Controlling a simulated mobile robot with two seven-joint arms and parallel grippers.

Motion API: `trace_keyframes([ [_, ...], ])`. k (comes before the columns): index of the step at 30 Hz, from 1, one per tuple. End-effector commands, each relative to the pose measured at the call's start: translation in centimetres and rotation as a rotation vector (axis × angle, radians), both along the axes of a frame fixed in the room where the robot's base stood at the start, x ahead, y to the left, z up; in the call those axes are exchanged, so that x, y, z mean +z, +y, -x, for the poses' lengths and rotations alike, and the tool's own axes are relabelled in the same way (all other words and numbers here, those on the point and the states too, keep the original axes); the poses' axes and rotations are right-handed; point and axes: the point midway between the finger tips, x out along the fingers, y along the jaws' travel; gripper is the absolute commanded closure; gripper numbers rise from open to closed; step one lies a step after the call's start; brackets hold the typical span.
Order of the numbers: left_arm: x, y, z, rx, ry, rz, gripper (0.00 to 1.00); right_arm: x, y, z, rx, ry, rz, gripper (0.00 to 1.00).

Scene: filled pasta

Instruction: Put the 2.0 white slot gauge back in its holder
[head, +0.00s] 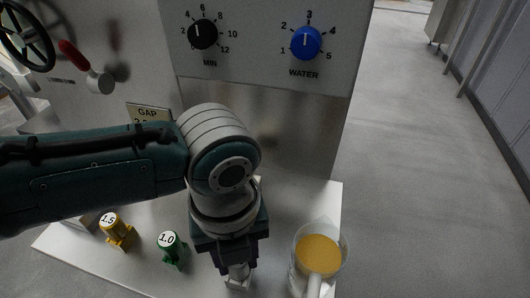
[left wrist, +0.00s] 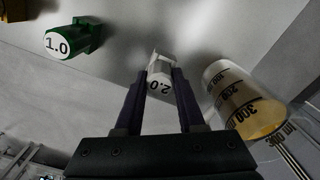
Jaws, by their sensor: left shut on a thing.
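My left gripper (head: 237,266) points down over the white shelf, right of the green gauge. It is shut on the white 2.0 slot gauge (head: 238,283), which is mostly hidden by the gripper in the head view. In the left wrist view the gauge's round 2.0 label (left wrist: 159,84) shows between the two dark fingers (left wrist: 161,78), with a white block-like part just beyond it. I cannot tell whether that part is the gauge's body or its holder, or whether the gauge is seated. My right gripper is not in view.
A green 1.0 gauge (head: 171,248) and a yellow 1.5 gauge (head: 113,230) stand to the left on the shelf (head: 205,283). A clear measuring jug (head: 318,252) with yellow contents stands close on the right. The machine panel (head: 262,105) rises behind; a GAP sign (head: 147,113) is partly covered.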

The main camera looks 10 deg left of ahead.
Motion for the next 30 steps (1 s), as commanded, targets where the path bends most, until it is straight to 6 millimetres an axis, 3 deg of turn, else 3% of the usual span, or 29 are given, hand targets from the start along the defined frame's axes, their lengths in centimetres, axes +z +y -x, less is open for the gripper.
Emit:
trace_keyframes([
  [17, -0.21, 0.04, 0.02, 0.000, 0.000, -0.001, 1.00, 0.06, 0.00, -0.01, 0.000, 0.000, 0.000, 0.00],
  [18, -0.22, 0.04, 0.02, 0.000, 0.000, -0.001, 0.61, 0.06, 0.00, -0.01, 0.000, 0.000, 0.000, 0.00],
  [27, -0.21, 0.04, 0.03, 0.000, 0.000, -0.001, 0.27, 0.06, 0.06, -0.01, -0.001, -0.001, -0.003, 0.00],
  [30, -0.18, 0.04, 0.02, 0.000, 0.000, -0.001, 0.27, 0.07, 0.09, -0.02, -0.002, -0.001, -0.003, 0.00],
])
